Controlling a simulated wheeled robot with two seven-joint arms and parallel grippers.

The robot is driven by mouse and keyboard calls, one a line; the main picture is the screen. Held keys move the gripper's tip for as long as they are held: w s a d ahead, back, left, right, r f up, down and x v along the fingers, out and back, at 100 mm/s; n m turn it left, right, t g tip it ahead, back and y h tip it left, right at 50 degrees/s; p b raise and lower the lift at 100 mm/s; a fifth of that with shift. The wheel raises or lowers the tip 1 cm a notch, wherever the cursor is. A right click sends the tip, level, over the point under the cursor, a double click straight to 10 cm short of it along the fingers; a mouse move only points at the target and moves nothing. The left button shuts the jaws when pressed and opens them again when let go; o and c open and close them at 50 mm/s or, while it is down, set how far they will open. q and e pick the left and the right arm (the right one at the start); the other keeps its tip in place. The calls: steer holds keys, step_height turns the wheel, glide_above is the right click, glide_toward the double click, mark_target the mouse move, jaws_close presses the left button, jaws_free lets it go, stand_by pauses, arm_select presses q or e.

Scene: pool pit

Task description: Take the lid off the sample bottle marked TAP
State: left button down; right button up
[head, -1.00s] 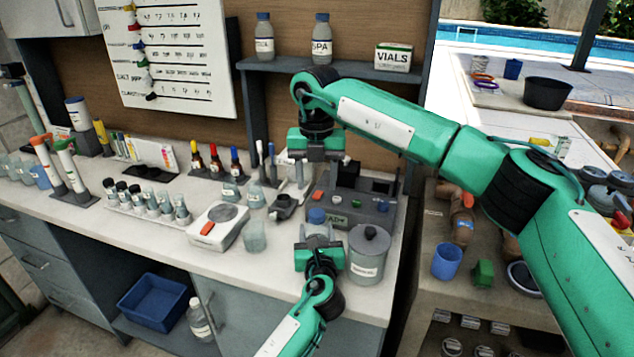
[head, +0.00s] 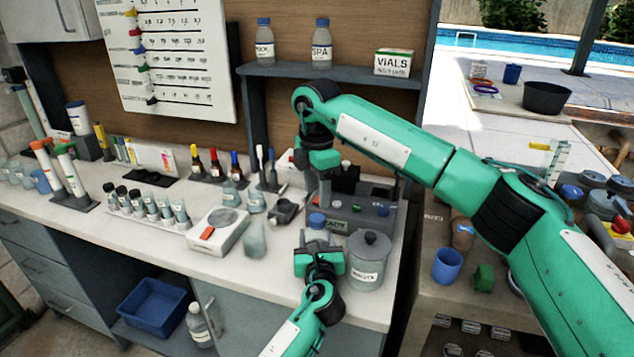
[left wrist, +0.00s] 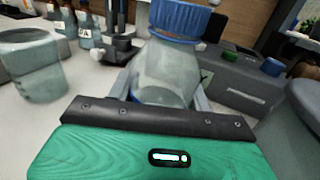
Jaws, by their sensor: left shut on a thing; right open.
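A clear sample bottle with a blue ribbed lid (head: 317,220) stands near the front of the counter; its mark cannot be read. In the left wrist view the lid (left wrist: 180,20) sits on top of the bottle's body (left wrist: 165,75). My left gripper (head: 318,243) is shut on the bottle's body, below the lid, with a finger on each side. My right gripper (head: 324,188) is open, pointing down, above and slightly behind the lid. Its fingertips are partly hard to make out against the dark grey equipment. The lid appears apart from the right fingers.
A lidded grey canister (head: 369,262) stands close to the right of the held bottle. Behind is a dark grey instrument (head: 375,216). A beaker (head: 255,240) and a scale (head: 218,232) are to the left. Bottles marked POOL (head: 264,42) and SPA (head: 322,45) stand on the shelf.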

mark_target(317, 217)
step_height(317, 217, down, 6)
steer(key=shift+f, duration=0.25)
